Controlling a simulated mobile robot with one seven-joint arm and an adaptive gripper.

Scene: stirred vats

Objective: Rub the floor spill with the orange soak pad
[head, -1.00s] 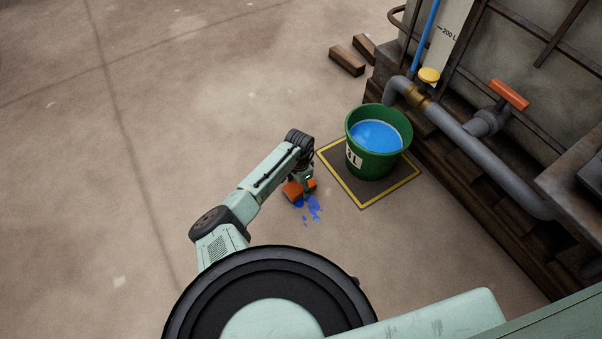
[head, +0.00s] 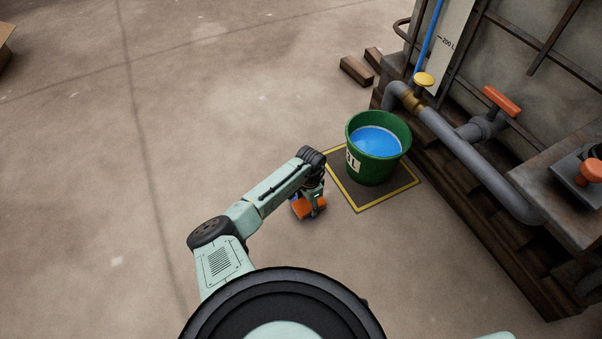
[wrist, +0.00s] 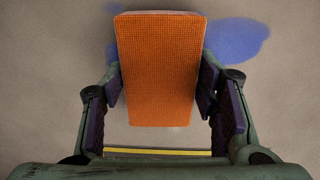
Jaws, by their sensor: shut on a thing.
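The orange soak pad (wrist: 158,70) is held between the two fingers of my gripper (wrist: 160,90) in the wrist view. In the head view the pad (head: 309,208) is low at the floor, under my gripper (head: 313,197). The blue floor spill (wrist: 238,40) shows mostly to the right of the pad's far end in the wrist view, with a little at its left. The pad covers the part between. In the head view only small bits of the spill (head: 294,196) show beside the pad. I cannot tell whether the pad touches the floor.
A green bucket (head: 365,165) of blue liquid stands on a dark mat with a yellow border (head: 364,209), just right of my gripper. Behind it are a grey pipe (head: 456,142), valves and a tank. Two wooden blocks (head: 355,71) lie farther back.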

